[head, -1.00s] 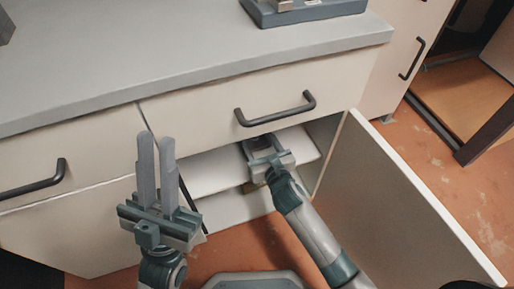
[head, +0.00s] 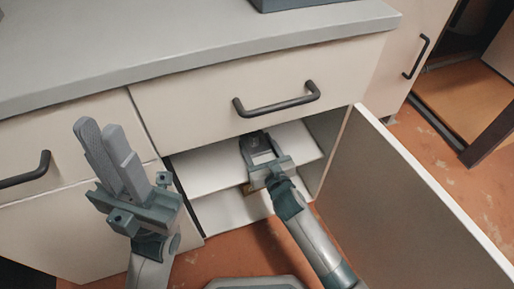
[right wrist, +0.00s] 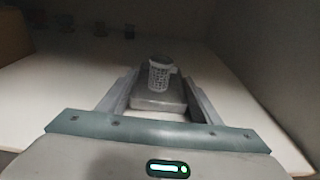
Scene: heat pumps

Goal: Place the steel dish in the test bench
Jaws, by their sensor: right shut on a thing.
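My right gripper (head: 258,143) is inside the open cupboard, over the white shelf (head: 205,165). In the right wrist view, my right gripper (right wrist: 157,92) is shut on a grey metallic piece that looks like the steel dish (right wrist: 158,104). A pale perforated pattern shows on its middle. The dish cannot be made out clearly in the head view. My left gripper (head: 100,128) points up in front of the cabinet, empty, its fingers slightly apart and partly overlapping in view. The test bench cannot be identified for sure; only the edge of a blue-grey base (head: 300,4) shows on the counter.
The open cupboard door (head: 405,205) stands to the right of my right arm. A drawer with a black handle (head: 278,105) sits just above the opening. Small dark objects (right wrist: 98,25) and a brown box (right wrist: 12,35) are deeper on the shelf.

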